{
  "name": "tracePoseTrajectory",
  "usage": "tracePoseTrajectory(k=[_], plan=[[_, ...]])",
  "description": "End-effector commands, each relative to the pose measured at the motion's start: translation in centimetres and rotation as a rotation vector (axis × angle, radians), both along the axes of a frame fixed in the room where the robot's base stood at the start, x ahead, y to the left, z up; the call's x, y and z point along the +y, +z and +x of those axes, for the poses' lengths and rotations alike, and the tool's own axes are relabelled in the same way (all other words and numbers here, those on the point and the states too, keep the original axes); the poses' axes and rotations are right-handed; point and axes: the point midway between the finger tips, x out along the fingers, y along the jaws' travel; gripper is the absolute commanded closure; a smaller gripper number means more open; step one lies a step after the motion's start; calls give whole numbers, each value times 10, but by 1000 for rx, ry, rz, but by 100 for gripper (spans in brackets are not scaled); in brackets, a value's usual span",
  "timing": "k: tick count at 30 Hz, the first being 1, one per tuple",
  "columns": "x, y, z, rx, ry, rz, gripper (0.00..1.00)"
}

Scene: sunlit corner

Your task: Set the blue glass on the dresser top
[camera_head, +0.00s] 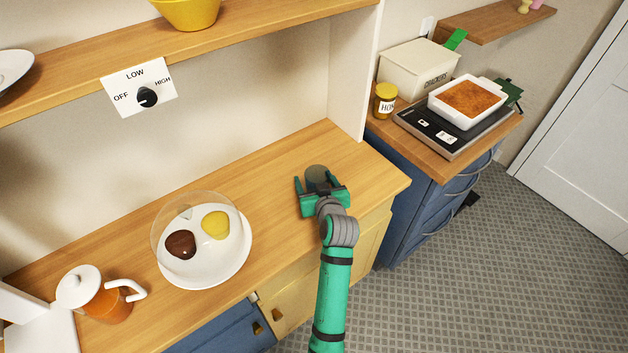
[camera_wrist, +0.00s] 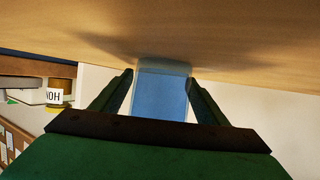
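The blue glass (camera_wrist: 162,92) is between the two fingers of my gripper (camera_wrist: 160,80) in the wrist view. In the head view the glass (camera_head: 317,173) looks grey and lies just beyond my gripper (camera_head: 316,182), over the right part of the wooden counter (camera_head: 283,165). The fingers stand one on each side of the glass, very near its walls. I cannot tell whether they press on it. The glass is at or very near the wooden surface. The blue drawer unit's wooden top (camera_head: 399,133) is to the right.
A plate with food (camera_head: 205,272) under a clear cover and an orange pitcher (camera_head: 108,301) stand on the counter's left. The drawer unit holds a honey jar (camera_head: 385,101), a crackers box (camera_head: 412,70) and a baking dish (camera_head: 440,108) on a dark scale-like device (camera_head: 454,146).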

Motion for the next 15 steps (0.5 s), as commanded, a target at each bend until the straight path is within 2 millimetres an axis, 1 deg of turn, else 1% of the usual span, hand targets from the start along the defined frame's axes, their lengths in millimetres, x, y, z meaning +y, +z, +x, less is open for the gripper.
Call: tracePoseTrajectory(k=[4, 7, 11, 15], plan=[[0, 3, 0, -1, -1, 0, 32], [-2, 6, -8, 0, -1, 0, 32], [-7, 14, -28, 0, -1, 0, 32], [-14, 26, -54, -1, -2, 0, 32]])
